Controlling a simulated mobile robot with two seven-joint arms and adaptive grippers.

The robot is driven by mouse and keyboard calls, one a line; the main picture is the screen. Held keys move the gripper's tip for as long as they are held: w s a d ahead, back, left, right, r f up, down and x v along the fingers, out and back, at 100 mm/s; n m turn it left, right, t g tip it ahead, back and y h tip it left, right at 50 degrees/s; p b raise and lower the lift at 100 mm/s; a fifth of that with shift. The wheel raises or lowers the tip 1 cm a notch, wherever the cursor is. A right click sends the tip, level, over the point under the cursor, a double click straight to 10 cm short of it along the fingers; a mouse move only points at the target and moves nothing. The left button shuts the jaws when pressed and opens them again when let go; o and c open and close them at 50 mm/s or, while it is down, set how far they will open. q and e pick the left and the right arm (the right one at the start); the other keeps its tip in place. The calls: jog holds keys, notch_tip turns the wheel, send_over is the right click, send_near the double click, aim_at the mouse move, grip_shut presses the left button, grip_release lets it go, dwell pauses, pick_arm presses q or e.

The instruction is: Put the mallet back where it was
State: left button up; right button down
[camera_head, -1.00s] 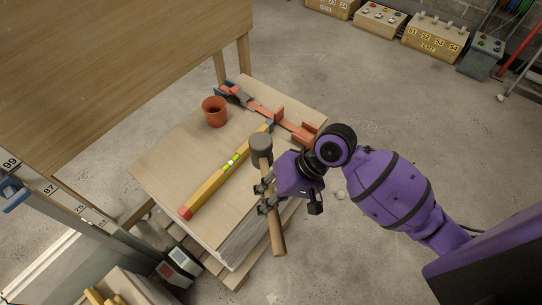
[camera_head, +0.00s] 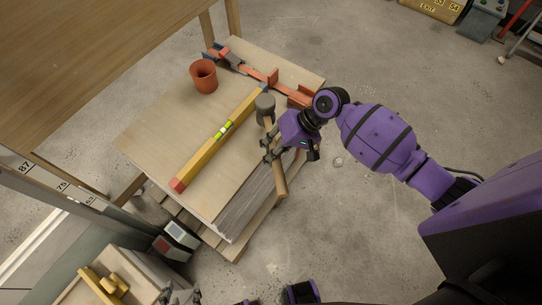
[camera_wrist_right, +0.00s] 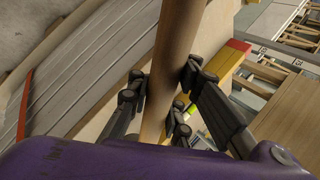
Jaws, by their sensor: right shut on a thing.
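The mallet has a dark grey head (camera_head: 265,108) and a wooden handle (camera_head: 279,180). My right gripper (camera_head: 269,151) is shut on the handle below the head. The head appears over the board stack's right part, and the handle's end reaches past its edge; whether the mallet touches the boards is unclear. In the right wrist view the fingers (camera_wrist_right: 160,95) are around the handle (camera_wrist_right: 176,35). Part of my left gripper (camera_head: 180,297) shows at the bottom edge; its jaw opening is unclear.
A yellow level (camera_head: 205,150) lies on the board stack (camera_head: 150,130), left of the mallet. An orange cup (camera_head: 203,77) and an orange clamp (camera_head: 258,75) are at the back. A box (camera_head: 75,290) stands at the lower left.

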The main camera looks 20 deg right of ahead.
jog(key=shift+w+d+f, duration=0.1)
jog(key=shift+w+f, duration=0.05)
jog(key=shift+w, duration=0.1)
notch_tip(320, 180, down, 3)
jog(key=shift+w+d+f, duration=0.1)
jog(key=shift+d+f, duration=0.05)
jog(key=shift+f, duration=0.05)
jog(key=c, duration=1.6)
grip_release()
jog(key=shift+f, duration=0.15)
jog(key=v, duration=1.2)
